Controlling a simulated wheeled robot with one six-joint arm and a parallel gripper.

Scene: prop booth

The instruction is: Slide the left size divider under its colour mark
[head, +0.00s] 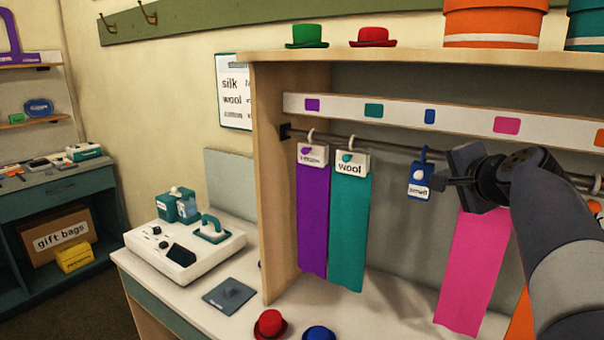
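The left size divider (420,180) is a small blue tag with a white label reading "small". It hangs by a blue hook from the dark rail (388,146). Its colour mark, a blue square (430,116), is on the white strip above, slightly right of the divider's hook in the picture. My gripper (447,182) comes from the right, with its tip at the divider's right edge. I cannot tell whether it touches the divider, or whether its fingers are open or shut.
On the rail, a purple ribbon (312,222) and a teal "wool" ribbon (350,225) hang left of the divider. A pink ribbon (472,275) hangs to the right, partly behind my gripper. Bare rail shows between the teal ribbon and the divider. Red (270,324) and blue (319,333) hats are below.

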